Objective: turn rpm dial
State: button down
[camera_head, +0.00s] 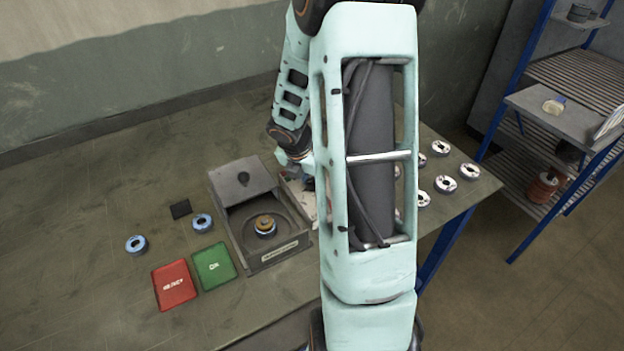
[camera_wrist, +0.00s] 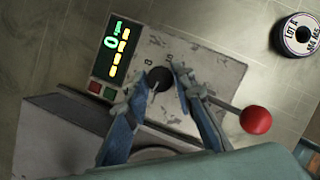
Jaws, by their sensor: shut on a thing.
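The rpm dial (camera_wrist: 158,79) is a dark round knob on a scuffed pale control panel (camera_wrist: 165,47) in the wrist view. My gripper (camera_wrist: 150,86) has one blue finger on each side of the dial and is shut on it. The fingertips hide part of the knob's edges. A display (camera_wrist: 118,50) with a green figure and yellow marks sits to the left on the panel. In the head view the panel (camera_head: 296,195) is mostly hidden behind my arm, and the dial cannot be seen there.
A red-balled lever (camera_wrist: 256,120) sticks out near my right finger. Red (camera_wrist: 95,87) and green (camera_wrist: 109,93) buttons lie below the display. In the head view, a disc (camera_head: 265,225) sits in the grey machine (camera_head: 240,188); red (camera_head: 174,285) and green (camera_head: 214,266) mats lie left.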

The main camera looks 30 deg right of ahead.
jog(key=m+g, duration=0.1)
jog(key=m, duration=0.1)
jog(key=m+g, duration=0.1)
jog(key=m, duration=0.2)
jog(key=shift+w+a+h, duration=0.1)
jog(key=shift+w+h, duration=0.1)
jog(key=shift+h, duration=0.2)
jog(key=m+g, duration=0.1)
jog(key=m, duration=0.2)
jog(key=m+g+p, duration=0.1)
jog(key=m, duration=0.1)
jog(key=shift+w+m, duration=0.15)
jog(key=shift+m, duration=0.25)
jog(key=m+g, duration=0.1)
jog(key=m, duration=0.1)
jog(key=m+y, duration=0.1)
jog(key=m, duration=0.2)
jog(key=shift+w+d+g+y, duration=0.1)
jog(key=shift+d+g+y, duration=0.1)
jog(key=shift+g+y, duration=0.15)
jog(key=m+y, duration=0.1)
jog(key=m, duration=0.2)
jog(key=m+g+y, duration=0.1)
jog(key=m, duration=0.2)
jog(key=shift+d, duration=0.1)
jog(key=c, duration=1.6)
grip_release()
jog(key=v, duration=1.2)
